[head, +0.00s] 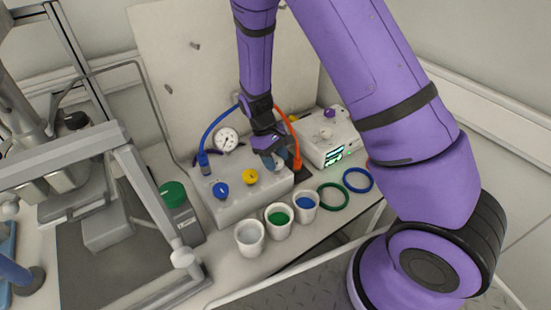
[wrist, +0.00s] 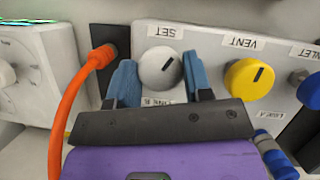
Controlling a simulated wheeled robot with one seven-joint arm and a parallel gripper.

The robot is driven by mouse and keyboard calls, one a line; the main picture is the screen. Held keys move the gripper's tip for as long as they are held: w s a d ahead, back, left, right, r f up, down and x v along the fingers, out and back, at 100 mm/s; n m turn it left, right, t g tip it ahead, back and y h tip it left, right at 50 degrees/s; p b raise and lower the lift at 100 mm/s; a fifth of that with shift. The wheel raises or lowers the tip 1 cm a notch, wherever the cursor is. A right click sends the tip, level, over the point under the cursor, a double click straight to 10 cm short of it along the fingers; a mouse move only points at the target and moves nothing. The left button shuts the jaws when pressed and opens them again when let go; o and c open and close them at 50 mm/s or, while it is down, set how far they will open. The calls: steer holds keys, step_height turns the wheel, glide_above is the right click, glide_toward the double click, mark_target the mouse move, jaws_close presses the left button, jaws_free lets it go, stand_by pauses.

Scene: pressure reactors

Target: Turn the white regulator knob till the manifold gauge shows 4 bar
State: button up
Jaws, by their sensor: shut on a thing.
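The white regulator knob (wrist: 159,68) sits on the manifold's front panel beside an upside-down SET label. My gripper (wrist: 156,82) has its two blue fingers on either side of this knob, shut on it. In the head view my gripper (head: 272,160) is at the right end of the grey manifold box (head: 245,203) and mostly hides the knob. The knob's dark pointer line shows in the wrist view, slanted up and to the right. The manifold gauge (head: 227,139) is a round white dial behind the box; its reading is too small to tell.
A yellow VENT knob (wrist: 249,79) and a blue INLET knob (wrist: 312,91) share the panel. An orange hose (wrist: 68,112) runs close beside my gripper. Cups with white, green (head: 279,219) and blue contents stand in front. A white device (head: 327,136) stands to the right.

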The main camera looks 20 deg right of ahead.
steer(key=m+y, duration=0.1)
steer(key=m, duration=0.2)
steer(key=m+y, duration=0.1)
steer(key=m, duration=0.2)
steer(key=shift+d, duration=0.15)
steer(key=m+y, duration=0.1)
steer(key=m, duration=0.2)
steer(key=m+y, duration=0.1)
steer(key=m, duration=0.2)
steer(key=shift+m+t+y, duration=0.4)
steer(key=o, duration=0.9)
steer(key=v, duration=1.1)
steer(key=shift+d+f, duration=0.1)
